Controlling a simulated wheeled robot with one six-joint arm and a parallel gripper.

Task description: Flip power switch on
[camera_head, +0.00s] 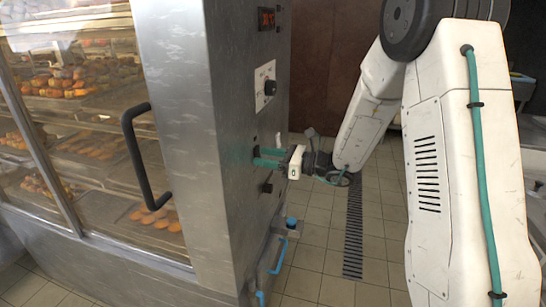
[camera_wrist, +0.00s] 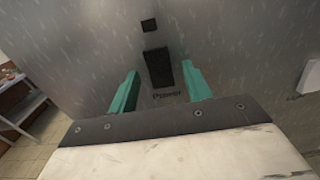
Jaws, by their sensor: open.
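The power switch (camera_wrist: 159,68) is a black rocker on the grey metal side panel, with the word "Power" printed below it in the wrist view. A small black square (camera_wrist: 150,25) sits above it. My gripper (camera_wrist: 160,88) is open, its two green fingers on either side of the switch, pointing at the panel. In the head view my gripper (camera_head: 265,157) is close to the side of the metal cabinet (camera_head: 238,120). Whether the fingertips touch the panel cannot be told. The switch is not clearly visible in the head view.
Above my gripper are a black knob (camera_head: 270,88) on a white plate and a small dark display (camera_head: 266,18). Another knob (camera_head: 266,188) is below. A black door handle (camera_head: 143,155) sticks out at left. Blue pipes (camera_head: 279,256) stand low beside the cabinet. Tiled floor is open behind.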

